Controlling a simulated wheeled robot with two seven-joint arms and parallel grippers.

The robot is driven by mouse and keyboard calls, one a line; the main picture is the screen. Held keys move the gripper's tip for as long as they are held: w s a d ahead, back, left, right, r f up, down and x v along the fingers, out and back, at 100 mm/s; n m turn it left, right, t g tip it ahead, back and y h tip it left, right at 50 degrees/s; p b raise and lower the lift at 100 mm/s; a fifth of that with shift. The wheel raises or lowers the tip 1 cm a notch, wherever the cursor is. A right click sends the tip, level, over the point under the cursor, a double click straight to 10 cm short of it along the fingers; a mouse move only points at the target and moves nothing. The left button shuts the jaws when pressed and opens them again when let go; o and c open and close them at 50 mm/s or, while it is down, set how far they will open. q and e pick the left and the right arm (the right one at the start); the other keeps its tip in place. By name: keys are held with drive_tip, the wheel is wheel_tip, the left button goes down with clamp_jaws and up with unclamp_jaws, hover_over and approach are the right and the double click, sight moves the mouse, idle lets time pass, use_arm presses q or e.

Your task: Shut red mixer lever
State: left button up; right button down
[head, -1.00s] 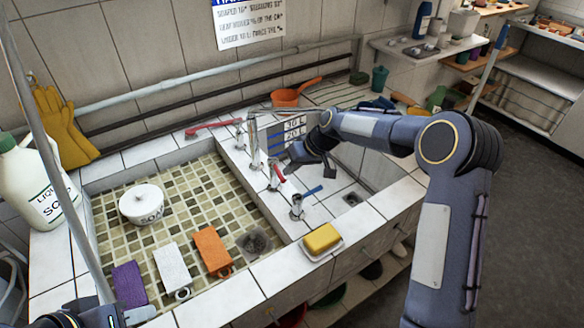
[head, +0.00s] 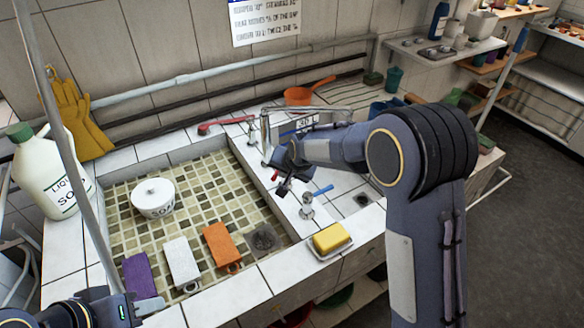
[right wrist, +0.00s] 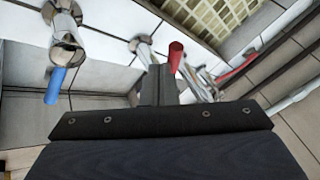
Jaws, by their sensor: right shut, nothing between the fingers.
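The short red lever (head: 275,177) sits at the mixer in the head view, mostly hidden behind my right gripper. In the right wrist view the red lever (right wrist: 175,57) stands right beside the fingertips; I cannot tell whether they touch. My right gripper (head: 283,189) is shut and empty, close to the lever; its dark closed fingers (right wrist: 156,84) show in the right wrist view. The blue lever (head: 322,189) stands on its own chrome valve nearer the front. My left gripper (head: 148,306) is partly visible at the lower left, away from the taps; its jaws are unclear.
A longer red handle (head: 213,126) is on the back ledge. A chrome spout (head: 265,135) rises behind my right gripper. A yellow sponge (head: 331,238) sits on the front rim.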

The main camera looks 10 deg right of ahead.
sight(274, 176)
drive_tip(key=a+m, duration=0.1)
drive_tip(key=a+m+h+p, duration=0.1)
drive_tip(key=shift+w+a+r+m+h, duration=0.1)
drive_tip(key=shift+w+r+m+h, duration=0.1)
drive_tip(key=shift+m+h, duration=0.15)
drive_tip(key=shift+w+a+f+m+h+p, duration=0.2)
drive_tip(key=shift+a+m+h+p, duration=0.25)
drive_tip(key=shift+m, duration=0.4)
drive_tip(key=shift+w+a, duration=0.1)
drive_tip(key=shift+w, duration=0.05)
drive_tip(key=shift+w+a+b, duration=0.3)
drive_tip(key=shift+w+a, duration=0.15)
drive_tip(key=shift+a, duration=0.15)
drive_tip(key=shift+d, duration=0.1)
